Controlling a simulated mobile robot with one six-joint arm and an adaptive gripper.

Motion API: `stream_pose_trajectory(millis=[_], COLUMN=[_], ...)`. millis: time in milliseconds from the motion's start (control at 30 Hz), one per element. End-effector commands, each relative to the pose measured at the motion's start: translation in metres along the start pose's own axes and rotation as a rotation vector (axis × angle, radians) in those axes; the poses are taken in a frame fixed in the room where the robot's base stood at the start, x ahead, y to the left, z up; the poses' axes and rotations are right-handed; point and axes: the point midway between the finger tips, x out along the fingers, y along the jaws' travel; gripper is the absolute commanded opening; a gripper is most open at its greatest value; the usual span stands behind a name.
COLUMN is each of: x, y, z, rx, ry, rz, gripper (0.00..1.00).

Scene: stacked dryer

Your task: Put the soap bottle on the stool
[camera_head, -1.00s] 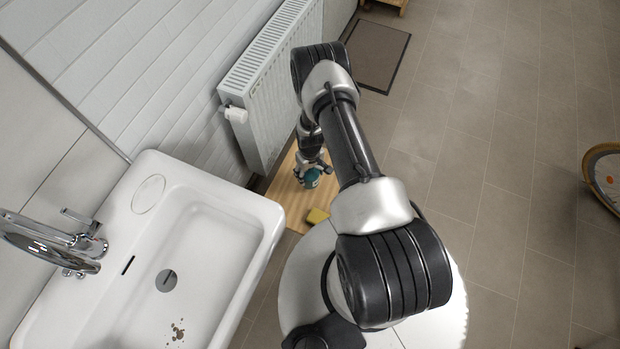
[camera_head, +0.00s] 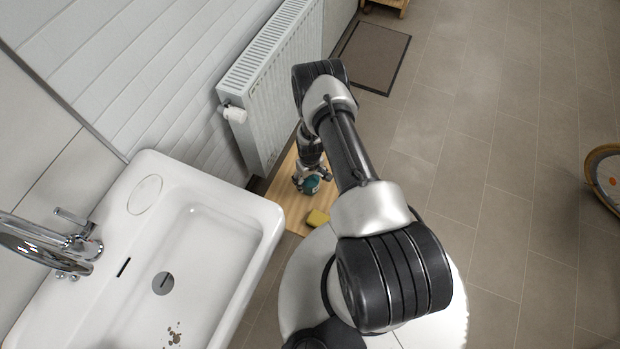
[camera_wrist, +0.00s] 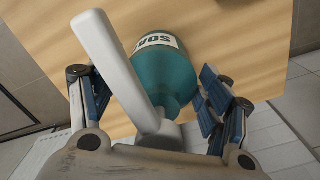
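The teal soap bottle (camera_wrist: 165,75) has a white pump (camera_wrist: 115,70) and a white label. It appears to stand upright on the light wooden stool top (camera_wrist: 225,30), though its base is hidden. In the head view the bottle (camera_head: 311,186) is on the stool (camera_head: 287,205), below the radiator. My gripper (camera_head: 311,178) is at the bottle's upper part. In the wrist view my gripper (camera_wrist: 152,98) has its fingers spread on either side of the bottle. The left finger stands clear of it; the right finger is close beside it, and contact cannot be told.
A yellow sponge (camera_head: 318,218) lies on the stool near its front edge. The white sink (camera_head: 225,195) is to the left and the radiator (camera_head: 268,85) is behind. A dark mat (camera_head: 374,57) lies on the floor.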

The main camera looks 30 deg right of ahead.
Motion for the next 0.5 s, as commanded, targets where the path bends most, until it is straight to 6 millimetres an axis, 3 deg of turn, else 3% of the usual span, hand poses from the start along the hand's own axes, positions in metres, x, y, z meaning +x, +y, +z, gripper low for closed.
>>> stream_pose_trajectory(millis=[367,500], x=[-0.0005,-0.0089], y=[0.0,0.0002], z=[0.0,-0.0007], rx=[0.0,0.0], ry=[0.0,0.001], rz=[0.0,0.0], gripper=[0.78,0.78])
